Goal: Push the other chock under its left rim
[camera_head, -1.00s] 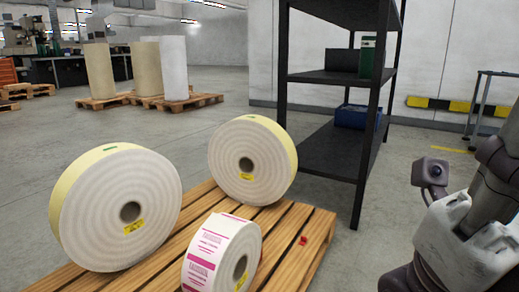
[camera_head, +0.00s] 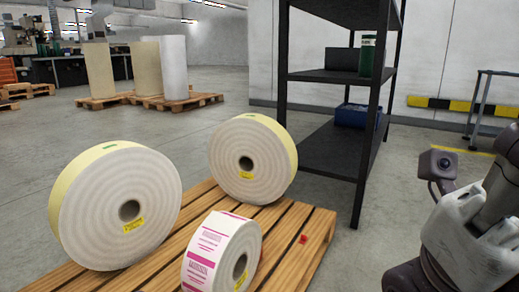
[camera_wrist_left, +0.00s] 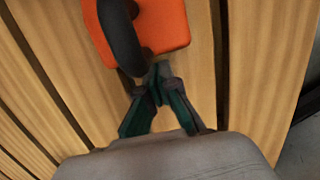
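In the left wrist view an orange-red chock (camera_wrist_left: 160,22) with a black curved handle (camera_wrist_left: 122,38) lies on wooden slats. My left gripper (camera_wrist_left: 158,74) is shut, its dark green fingertips together close to the chock's near edge and beside the handle; I cannot tell if they touch. The left gripper is outside the head view. There, a big cream-edged roll (camera_head: 118,205), a second such roll (camera_head: 250,160) and a pink-printed label roll (camera_head: 212,255) stand on a pallet (camera_head: 322,225). A small red piece (camera_head: 303,239) lies on the pallet's right side. My right gripper is out of view.
A black shelf rack (camera_head: 330,150) stands just behind the pallet, with a blue bin (camera_head: 357,115) on it. My right forearm is at the right edge. Open floor lies to the left and between the rack and my right arm.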

